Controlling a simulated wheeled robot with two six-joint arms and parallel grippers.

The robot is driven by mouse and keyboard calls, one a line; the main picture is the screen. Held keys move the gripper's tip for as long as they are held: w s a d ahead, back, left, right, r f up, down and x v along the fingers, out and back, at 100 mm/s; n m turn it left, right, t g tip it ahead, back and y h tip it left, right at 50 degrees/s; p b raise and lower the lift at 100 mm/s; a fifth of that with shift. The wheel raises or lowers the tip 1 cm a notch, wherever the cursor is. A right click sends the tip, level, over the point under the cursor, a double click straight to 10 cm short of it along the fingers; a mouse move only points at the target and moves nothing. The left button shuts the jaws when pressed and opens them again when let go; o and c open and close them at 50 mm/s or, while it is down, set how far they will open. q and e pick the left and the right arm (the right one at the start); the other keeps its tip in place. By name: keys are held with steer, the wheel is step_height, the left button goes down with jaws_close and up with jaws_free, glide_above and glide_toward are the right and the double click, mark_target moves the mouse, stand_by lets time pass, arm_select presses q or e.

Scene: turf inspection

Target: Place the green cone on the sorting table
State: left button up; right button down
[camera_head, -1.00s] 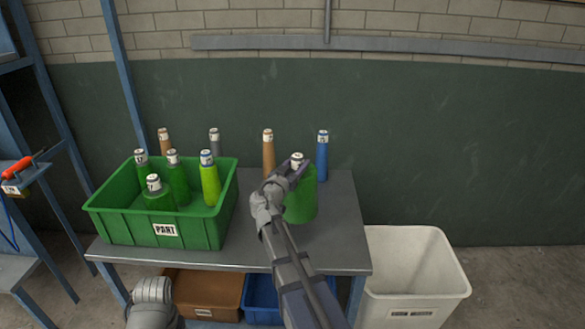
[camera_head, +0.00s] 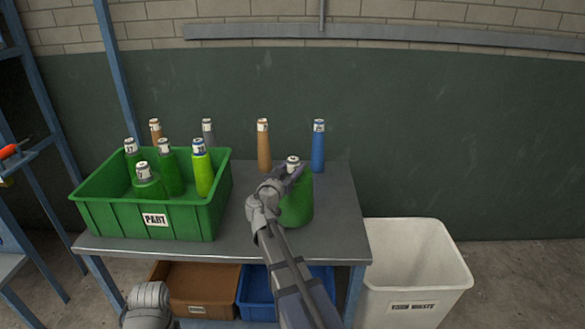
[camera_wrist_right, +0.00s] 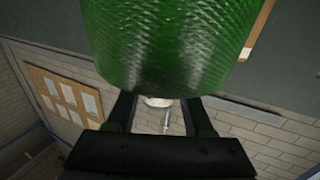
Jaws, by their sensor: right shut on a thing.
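The green cone (camera_head: 298,208) has a pale top with a small label and stands upright over the right half of the grey sorting table (camera_head: 338,220). My right gripper (camera_head: 283,180) is shut on the green cone near its top. In the right wrist view the green cone (camera_wrist_right: 165,45) fills the top middle, beyond the fingers of my right gripper (camera_wrist_right: 163,110). I cannot tell whether its base touches the table. A rounded grey part of my left arm shows at the bottom left; its gripper is out of view.
A green crate (camera_head: 105,220) on the table's left holds several green cones. Two orange cones (camera_head: 264,150), a grey one (camera_head: 208,132) and a blue one (camera_head: 318,150) stand behind. A white waste bin (camera_head: 410,290) is at right. The table's right edge is clear.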

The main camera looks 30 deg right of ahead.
steer(key=shift+c, duration=1.4)
jaws_free()
steer(key=shift+r, duration=0.1)
steer(key=v, duration=1.2)
